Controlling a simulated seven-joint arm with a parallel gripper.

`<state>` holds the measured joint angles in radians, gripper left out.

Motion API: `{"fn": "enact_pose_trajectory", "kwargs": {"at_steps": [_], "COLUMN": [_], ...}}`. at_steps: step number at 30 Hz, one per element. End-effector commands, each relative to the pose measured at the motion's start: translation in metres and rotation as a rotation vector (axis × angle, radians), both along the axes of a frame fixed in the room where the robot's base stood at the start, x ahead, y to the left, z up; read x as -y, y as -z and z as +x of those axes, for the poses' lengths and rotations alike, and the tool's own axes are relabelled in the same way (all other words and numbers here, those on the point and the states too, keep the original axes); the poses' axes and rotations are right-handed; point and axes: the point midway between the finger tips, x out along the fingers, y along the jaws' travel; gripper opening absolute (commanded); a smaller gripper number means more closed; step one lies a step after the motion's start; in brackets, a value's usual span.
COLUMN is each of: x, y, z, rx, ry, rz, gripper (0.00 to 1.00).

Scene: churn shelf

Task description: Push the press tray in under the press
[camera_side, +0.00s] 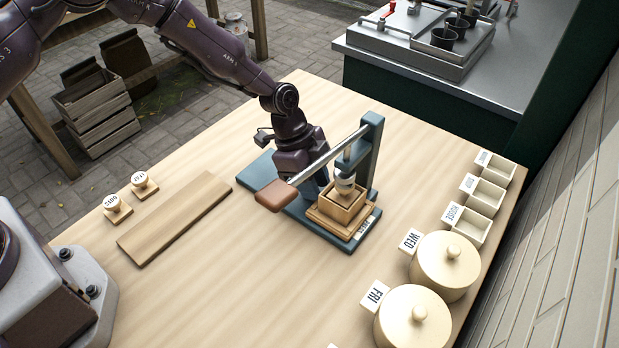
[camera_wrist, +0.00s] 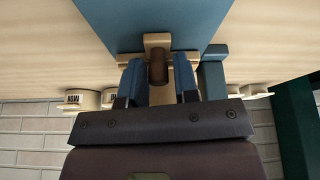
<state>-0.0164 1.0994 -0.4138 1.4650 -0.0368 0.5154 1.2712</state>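The press (camera_side: 372,150) has a blue upright, a blue base and a lever with a brown handle (camera_side: 276,195). The press tray, a square wooden box on a wooden plate (camera_side: 330,226), sits on the base, with the pale plunger (camera_side: 345,184) above the box in the side view. My gripper (camera_side: 312,190) is low behind the lever, left of the tray; the lever hides part of it. In the wrist view my gripper (camera_wrist: 160,80) has its two blue fingers apart on either side of a brown post (camera_wrist: 158,68), with a gap at the right finger.
A wooden board (camera_side: 175,218) and two stamps (camera_side: 144,184) lie to the left. Small labelled boxes (camera_side: 467,222) and two lidded round pots (camera_side: 445,262) line the right edge. The table front of the press is clear.

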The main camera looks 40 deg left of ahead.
Motion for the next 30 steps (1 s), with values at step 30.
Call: {"fn": "enact_pose_trajectory", "kwargs": {"at_steps": [30], "x": [-0.045], "y": [-0.108], "z": [-0.004], "rx": [0.0], "ry": [0.003], "rz": [0.0], "gripper": [0.44]}}
